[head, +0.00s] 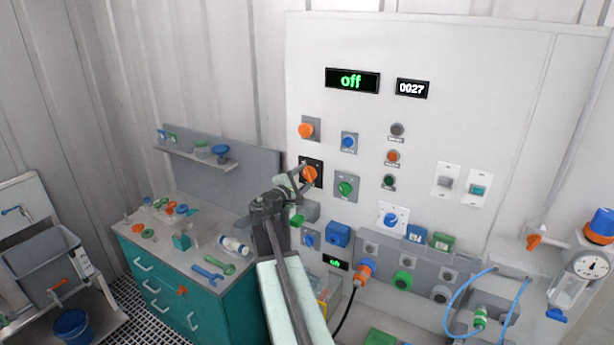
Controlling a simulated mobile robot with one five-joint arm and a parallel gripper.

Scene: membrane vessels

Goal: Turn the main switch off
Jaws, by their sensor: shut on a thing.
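The main switch, an orange rotary knob (311,175) on a black plate, sits on the white panel (480,120) left of its middle. My gripper (304,174) reaches up to it from the lower left and is shut on the knob. The fingers and the wrist hide part of the knob and of its plate, so its exact angle is hard to tell. A display (352,81) above reads "off" in green letters.
Close around the switch are an orange button (306,130), a blue knob (348,142) and a green knob (345,188). A teal cabinet (170,275) with tools on top stands left of my arm. A blue hose (455,305) loops at the lower right.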

